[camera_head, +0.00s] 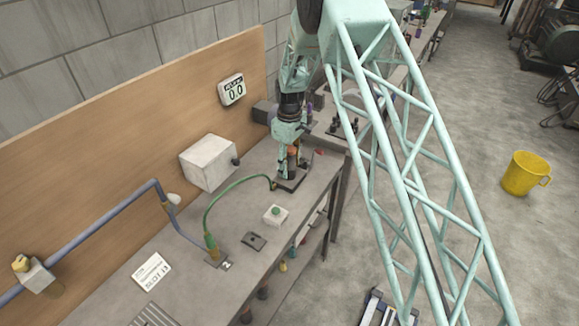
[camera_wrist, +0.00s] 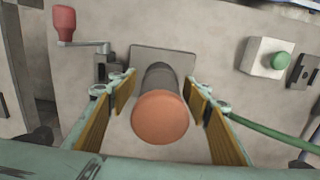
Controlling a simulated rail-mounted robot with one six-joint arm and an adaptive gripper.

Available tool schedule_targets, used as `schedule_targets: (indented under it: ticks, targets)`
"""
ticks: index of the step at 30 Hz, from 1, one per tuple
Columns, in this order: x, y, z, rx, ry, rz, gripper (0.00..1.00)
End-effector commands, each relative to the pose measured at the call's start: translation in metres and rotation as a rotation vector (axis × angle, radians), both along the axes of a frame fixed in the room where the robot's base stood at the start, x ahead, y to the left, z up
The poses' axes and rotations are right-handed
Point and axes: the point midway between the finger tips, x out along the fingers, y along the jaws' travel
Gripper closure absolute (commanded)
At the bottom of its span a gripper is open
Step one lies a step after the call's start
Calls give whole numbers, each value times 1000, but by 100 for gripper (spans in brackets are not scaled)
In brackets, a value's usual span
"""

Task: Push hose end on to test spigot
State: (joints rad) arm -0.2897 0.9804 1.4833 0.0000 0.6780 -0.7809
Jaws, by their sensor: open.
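A green hose (camera_head: 232,187) arcs from a green-and-yellow fitting (camera_head: 210,243) on the bench to a dark stand (camera_head: 291,180). In the wrist view the hose (camera_wrist: 270,129) runs in from the right and passes behind the right finger, so its end there is hidden. A dark upright cylinder with an orange top (camera_wrist: 160,116) stands on the stand's grey plate (camera_wrist: 150,58). My gripper (camera_wrist: 160,98) is open, with one finger either side of this cylinder and visible gaps to both. It also shows above the stand in the head view (camera_head: 290,153). I cannot tell which part is the test spigot.
A red-knobbed crank (camera_wrist: 64,20) stands left of the cylinder. A white box with a green button (camera_head: 276,215) and a small dark plate (camera_head: 253,241) lie nearer. A white box (camera_head: 207,162) and blue pipe (camera_head: 110,212) line the back. Clear bench lies between.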

Motion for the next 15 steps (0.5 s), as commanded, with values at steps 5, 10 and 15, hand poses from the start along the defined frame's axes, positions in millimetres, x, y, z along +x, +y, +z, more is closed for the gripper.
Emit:
schedule_targets:
  ticks: [5, 10, 15]
  targets:
    - [1, 0, 14, 0, -1, 0, 55]
    - [1, 0, 32, 1, -3, 0, 55]
    - [1, 0, 55, 1, -3, 0, 55]
